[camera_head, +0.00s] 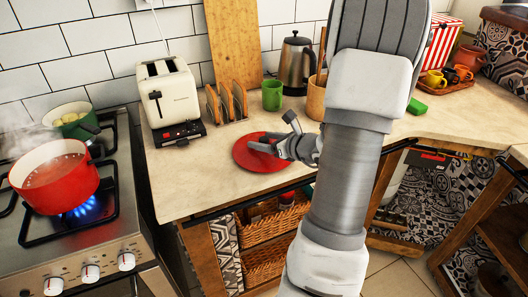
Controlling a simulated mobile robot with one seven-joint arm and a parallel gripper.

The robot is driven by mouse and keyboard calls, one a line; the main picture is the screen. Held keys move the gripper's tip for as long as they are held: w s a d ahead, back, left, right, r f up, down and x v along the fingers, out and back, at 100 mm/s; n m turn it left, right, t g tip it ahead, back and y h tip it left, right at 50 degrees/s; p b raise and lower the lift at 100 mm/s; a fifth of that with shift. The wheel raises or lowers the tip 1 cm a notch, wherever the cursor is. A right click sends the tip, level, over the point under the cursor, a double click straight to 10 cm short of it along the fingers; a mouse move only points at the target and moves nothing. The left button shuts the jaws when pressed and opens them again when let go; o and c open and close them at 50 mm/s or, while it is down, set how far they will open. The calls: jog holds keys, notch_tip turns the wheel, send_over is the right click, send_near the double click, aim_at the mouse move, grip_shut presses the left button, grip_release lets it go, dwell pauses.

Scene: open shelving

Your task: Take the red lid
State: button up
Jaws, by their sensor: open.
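The red lid (247,159) is a flat round disc lying on the beige countertop, left of the middle of the picture. My gripper (270,134) is open, with its fingers over the lid's right part. One finger reaches across the lid and the other stands up near its back edge. I cannot tell whether the fingers touch the lid. Part of the lid's right side is hidden behind my gripper. A red pot (55,183) without a cover steams on the stove at the left.
A blue flame burns under the red pot. A toaster (168,97), a wooden rack (228,102), a green mug (272,96) and a kettle (295,65) stand behind the lid. The counter (200,190) left of the lid is clear.

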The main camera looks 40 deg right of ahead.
grip_shut()
dwell(0.3)
jog(key=shift+r, duration=0.1)
